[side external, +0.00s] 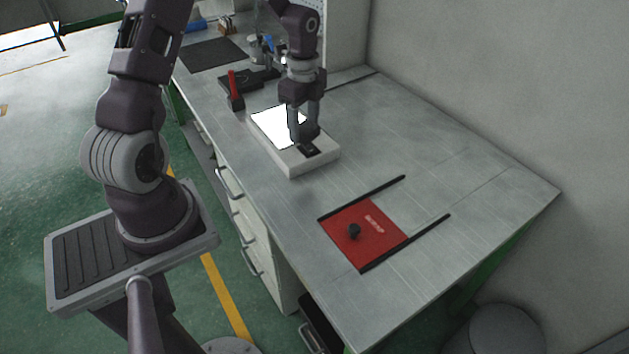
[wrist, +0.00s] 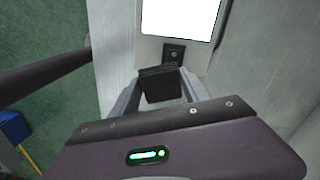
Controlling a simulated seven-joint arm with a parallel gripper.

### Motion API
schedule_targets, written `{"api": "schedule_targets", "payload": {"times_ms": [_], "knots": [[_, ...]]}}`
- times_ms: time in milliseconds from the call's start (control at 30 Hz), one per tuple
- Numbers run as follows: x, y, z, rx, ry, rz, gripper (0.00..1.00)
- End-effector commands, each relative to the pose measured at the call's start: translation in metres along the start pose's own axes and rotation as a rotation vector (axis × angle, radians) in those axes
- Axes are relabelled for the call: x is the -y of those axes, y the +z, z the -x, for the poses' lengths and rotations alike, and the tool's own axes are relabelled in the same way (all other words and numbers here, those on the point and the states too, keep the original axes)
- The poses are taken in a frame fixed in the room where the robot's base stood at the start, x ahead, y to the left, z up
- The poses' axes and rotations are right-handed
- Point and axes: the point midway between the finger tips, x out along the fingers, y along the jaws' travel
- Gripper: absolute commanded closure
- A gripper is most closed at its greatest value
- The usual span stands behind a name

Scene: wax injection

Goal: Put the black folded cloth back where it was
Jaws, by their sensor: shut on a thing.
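My gripper (side external: 303,138) is over the near end of a white box with a bright white panel. It is shut on the black folded cloth (wrist: 160,84), which shows between the two fingers in the wrist view (wrist: 163,92). In the side view the cloth (side external: 308,131) is a small dark shape at the fingertips. I cannot tell whether the cloth touches the box. The white box (side external: 292,168) also shows in the wrist view, with a small black plate (wrist: 174,52) just beyond the cloth.
A red-handled tool (side external: 234,90) and a dark mat (side external: 213,54) are further back. The bench right of the box is clear.

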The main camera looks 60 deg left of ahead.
Motion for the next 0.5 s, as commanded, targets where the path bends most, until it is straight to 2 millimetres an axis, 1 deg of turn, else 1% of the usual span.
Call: {"api": "schedule_targets", "payload": {"times_ms": [33,100,200,267,400,500], "knots": [[-0.01,-0.021,-0.002,-0.002,0.002,-0.091,0.84],[-0.022,-0.043,-0.004,-0.004,-0.002,-0.204,0.84],[-0.034,-0.063,-0.005,-0.007,-0.005,-0.306,0.84],[-0.038,-0.068,-0.01,-0.009,-0.006,-0.337,0.84],[-0.04,-0.071,-0.043,-0.011,-0.002,-0.351,0.84],[-0.04,-0.071,-0.062,-0.01,-0.005,-0.35,0.84]]}}
